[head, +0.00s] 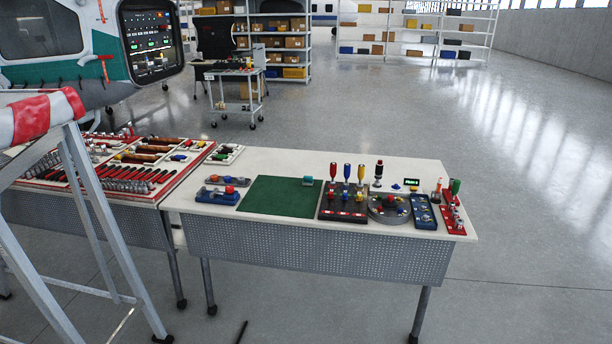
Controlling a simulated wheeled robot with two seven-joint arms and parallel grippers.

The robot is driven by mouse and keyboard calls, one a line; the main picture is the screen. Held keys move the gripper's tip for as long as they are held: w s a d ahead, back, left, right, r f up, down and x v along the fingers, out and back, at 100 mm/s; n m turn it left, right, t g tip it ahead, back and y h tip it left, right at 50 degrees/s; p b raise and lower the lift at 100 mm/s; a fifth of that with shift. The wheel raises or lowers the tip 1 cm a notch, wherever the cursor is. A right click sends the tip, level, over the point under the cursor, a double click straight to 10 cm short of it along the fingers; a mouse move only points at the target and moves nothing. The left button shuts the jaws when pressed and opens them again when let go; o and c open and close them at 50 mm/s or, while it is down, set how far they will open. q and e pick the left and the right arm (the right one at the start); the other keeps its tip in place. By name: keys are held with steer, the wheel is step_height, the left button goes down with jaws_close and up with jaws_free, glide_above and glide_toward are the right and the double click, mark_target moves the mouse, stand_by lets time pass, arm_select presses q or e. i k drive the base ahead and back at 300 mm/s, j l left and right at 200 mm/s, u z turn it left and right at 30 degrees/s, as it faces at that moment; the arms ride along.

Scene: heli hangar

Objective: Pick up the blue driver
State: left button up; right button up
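The blue driver (347,173) stands upright, handle up, in a dark rack (343,213) on the white-topped table. It is between a red-handled driver (333,172) on its left and a yellow-handled driver (361,174) on its right. Its lower end is too small to make out. Neither of my grippers is in view.
A green mat (280,204) lies left of the rack; a round grey tray (389,209) is to its right. A tool-covered bench (110,165) adjoins the table's left end. A metal stand (101,220) is at near left. Floor (540,260) at right is clear.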

mark_target(347, 166)
steer(key=i+l+u, duration=0.15)
steer(key=l+u, duration=0.25)
steer(key=i+l+u, duration=0.1)
steer(key=l+u, duration=0.65)
